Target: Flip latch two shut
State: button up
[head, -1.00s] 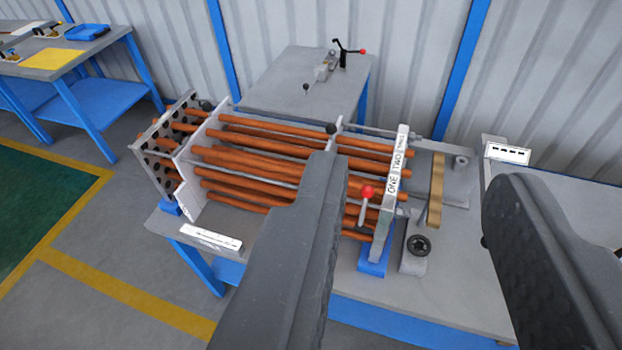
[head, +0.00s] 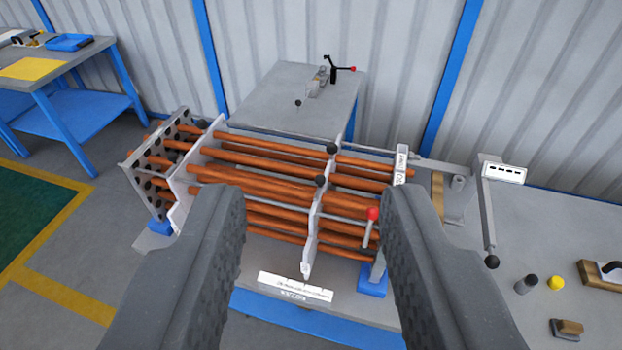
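A flanged shell frame with several long copper-coloured tubes lies on a grey bench; its upright label plate (head: 401,163) is partly hidden by my right finger, so its wording is mostly covered. A lever with a red knob (head: 373,213) stands in front of the plate, just left of my right finger. Black knobs show at the middle baffle (head: 308,240), one upper (head: 331,148) and one lower (head: 320,181). I cannot tell which part is latch two. My gripper (head: 316,200) is open and empty, its fingers on either side of the tubes in the picture.
At right on the bench lie a yellow knob (head: 556,283), a dark-topped cylinder (head: 526,284) and wooden-based pieces (head: 600,275). A white labelled strip (head: 295,287) lies in front.

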aim_at(320, 180)
jog(key=i, duration=0.9)
jog(key=z, duration=0.05)
